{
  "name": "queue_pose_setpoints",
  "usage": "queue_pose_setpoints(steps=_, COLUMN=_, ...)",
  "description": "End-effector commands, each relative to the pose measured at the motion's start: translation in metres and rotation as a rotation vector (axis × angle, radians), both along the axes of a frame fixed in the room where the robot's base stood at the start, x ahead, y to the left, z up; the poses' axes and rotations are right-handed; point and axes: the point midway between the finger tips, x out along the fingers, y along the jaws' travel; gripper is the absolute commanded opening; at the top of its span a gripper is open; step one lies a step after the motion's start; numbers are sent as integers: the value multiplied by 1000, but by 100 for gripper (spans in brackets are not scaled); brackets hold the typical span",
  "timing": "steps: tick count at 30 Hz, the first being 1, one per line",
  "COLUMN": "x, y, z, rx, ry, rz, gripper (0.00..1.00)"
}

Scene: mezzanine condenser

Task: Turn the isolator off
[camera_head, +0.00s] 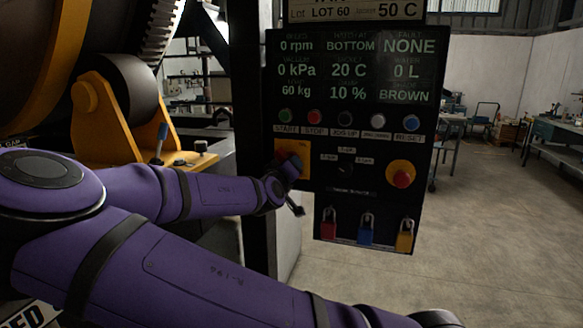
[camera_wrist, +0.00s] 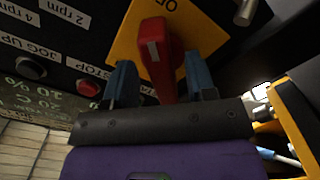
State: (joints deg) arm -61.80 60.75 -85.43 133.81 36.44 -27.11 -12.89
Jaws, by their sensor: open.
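The isolator is a red rotary handle (camera_wrist: 160,45) on a yellow plate (camera_wrist: 207,35). In the wrist view the handle has a pale mark and its lower end lies between my gripper's two blue fingers. My gripper (camera_wrist: 160,82) is open, one finger on each side of the handle, with a gap visible at least on the left. Lettering at the plate's top edge is cut off, so I cannot read the position. In the head view the yellow plate (camera_head: 306,146) is at the panel's left edge, and my gripper (camera_head: 289,172) hides much of the handle.
The black control panel (camera_head: 330,200) has a row of buttons, a small selector (camera_head: 345,169), a red emergency stop (camera_head: 402,179) on yellow, and red, blue and yellow padlocks (camera_head: 366,229) below. Yellow machinery (camera_head: 100,125) stands left. Open floor (camera_head: 490,220) lies right.

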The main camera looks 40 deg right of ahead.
Motion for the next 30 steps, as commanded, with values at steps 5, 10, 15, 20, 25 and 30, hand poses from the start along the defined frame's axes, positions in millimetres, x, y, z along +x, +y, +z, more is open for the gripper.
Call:
queue_pose_setpoints(steps=5, x=-18, y=23, z=0, rx=-1, ry=1, rz=3, gripper=51)
queue_pose_setpoints(steps=10, x=-34, y=43, z=0, rx=-1, ry=-1, rz=1, gripper=51)
queue_pose_setpoints(steps=15, x=-45, y=57, z=0, rx=-1, ry=-2, rz=1, gripper=51)
queue_pose_setpoints(steps=20, x=-51, y=64, z=1, rx=1, ry=-2, rz=-1, gripper=51)
queue_pose_setpoints(steps=25, x=-53, y=66, z=1, rx=1, ry=-3, rz=-1, gripper=51)
queue_pose_setpoints(steps=30, x=-53, y=66, z=1, rx=1, ry=-3, rz=-1, gripper=51)
